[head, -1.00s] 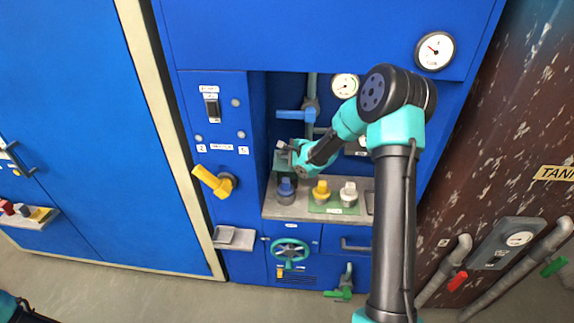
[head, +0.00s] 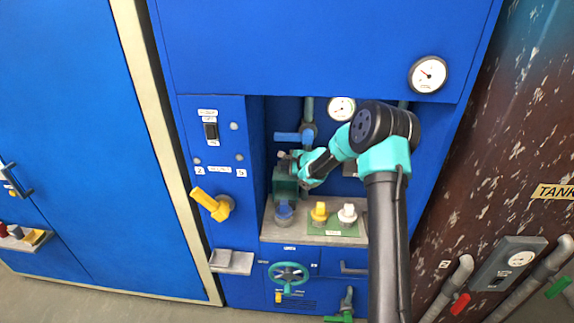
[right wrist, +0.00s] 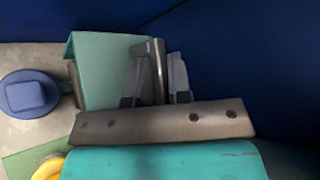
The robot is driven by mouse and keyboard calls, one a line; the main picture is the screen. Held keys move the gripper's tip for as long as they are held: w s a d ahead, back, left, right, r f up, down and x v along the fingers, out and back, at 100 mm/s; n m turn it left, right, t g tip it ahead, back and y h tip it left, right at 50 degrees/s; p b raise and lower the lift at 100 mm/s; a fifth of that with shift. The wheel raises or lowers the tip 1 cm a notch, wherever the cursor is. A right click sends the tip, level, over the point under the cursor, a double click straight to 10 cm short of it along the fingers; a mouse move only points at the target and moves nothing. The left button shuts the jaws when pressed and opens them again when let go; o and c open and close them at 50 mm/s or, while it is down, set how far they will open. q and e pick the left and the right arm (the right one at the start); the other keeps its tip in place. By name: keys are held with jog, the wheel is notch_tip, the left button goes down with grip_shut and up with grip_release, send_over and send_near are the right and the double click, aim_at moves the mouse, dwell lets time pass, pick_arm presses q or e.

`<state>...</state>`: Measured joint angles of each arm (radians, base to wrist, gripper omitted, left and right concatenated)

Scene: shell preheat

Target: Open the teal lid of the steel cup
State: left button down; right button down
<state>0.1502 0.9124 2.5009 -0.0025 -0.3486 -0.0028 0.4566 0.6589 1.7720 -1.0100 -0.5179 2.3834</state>
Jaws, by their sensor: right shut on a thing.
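A teal box-like cover, apparently the lid (head: 285,186), stands in the recess behind a blue-capped fitting (head: 284,214). In the right wrist view the lid (right wrist: 103,62) is a pale teal panel. My right gripper (head: 287,158) is at its top. In the wrist view that gripper (right wrist: 156,80) is shut on a thin grey upright piece at the lid's right edge, seemingly its handle. The steel cup is not clearly visible; the lid and gripper seem to hide it. My left gripper is out of view.
A yellow-capped and a white-capped fitting (head: 347,213) stand on a green mat (head: 332,229) right of the blue-capped one. A blue valve handle (head: 288,137) sits just above my right gripper. The recess walls are close on the left. A green handwheel (head: 289,276) is below.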

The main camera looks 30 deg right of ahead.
jog(key=shift+a+f, duration=0.35)
jog(key=c, duration=1.2)
grip_release()
jog(key=shift+w, duration=0.1)
jog(key=shift+o, duration=0.2)
jog(key=shift+r, duration=0.15)
jog(key=shift+s+d, duration=0.15)
jog(key=shift+s, duration=0.05)
jog(key=v, duration=1.7)
